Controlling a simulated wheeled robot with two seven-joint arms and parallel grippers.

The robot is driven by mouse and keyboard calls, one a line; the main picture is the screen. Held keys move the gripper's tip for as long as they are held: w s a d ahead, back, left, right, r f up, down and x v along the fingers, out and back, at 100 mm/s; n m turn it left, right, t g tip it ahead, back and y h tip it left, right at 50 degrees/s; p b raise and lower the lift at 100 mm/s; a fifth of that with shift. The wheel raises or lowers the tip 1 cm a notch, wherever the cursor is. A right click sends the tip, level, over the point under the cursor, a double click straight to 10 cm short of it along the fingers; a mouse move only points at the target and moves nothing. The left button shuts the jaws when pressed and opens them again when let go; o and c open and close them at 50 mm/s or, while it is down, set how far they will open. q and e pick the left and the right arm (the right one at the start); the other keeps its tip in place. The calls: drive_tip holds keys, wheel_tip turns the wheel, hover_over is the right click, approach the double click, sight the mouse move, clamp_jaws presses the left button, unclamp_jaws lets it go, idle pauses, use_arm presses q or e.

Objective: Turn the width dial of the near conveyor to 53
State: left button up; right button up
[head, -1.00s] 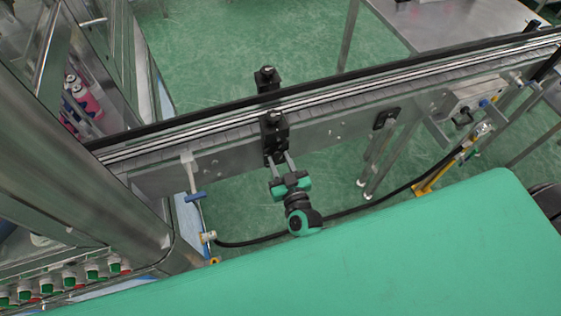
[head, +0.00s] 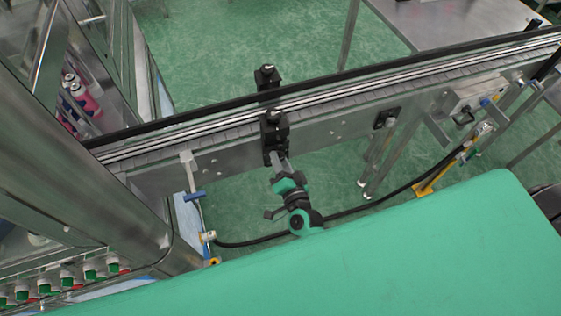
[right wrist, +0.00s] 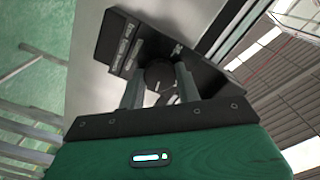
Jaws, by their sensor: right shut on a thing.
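The near conveyor (head: 225,150) runs across the head view from lower left to upper right. A black adjuster block (head: 274,127) sits on its near side. My right gripper (head: 280,161) reaches this block from the front. In the right wrist view, the fingers (right wrist: 160,82) are shut on a round black dial (right wrist: 158,73), one on each side. A pale mark shows on the dial's face. A black panel (right wrist: 122,45) with several small label-like windows lies beside it; I cannot read any number. The dial is hidden in the head view. My left gripper is out of view.
A second black block (head: 267,78) stands on the conveyor's far side. A blue-handled lever (head: 195,197) hangs left of my gripper, and a control box (head: 474,96) is mounted to the right. A black cable (head: 350,211) runs below.

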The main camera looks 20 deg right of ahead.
drive_tip(key=shift+m+b, duration=0.45)
drive_tip(key=shift+m, duration=1.75)
drive_tip(key=o, duration=1)
drive_tip(key=shift+c, duration=0.2)
drive_tip(key=shift+s, duration=0.15)
drive_tip(key=s+b, duration=0.4)
drive_tip(key=s, duration=0.9)
drive_tip(key=shift+s+d, duration=0.25)
drive_tip(key=shift+s, duration=0.05)
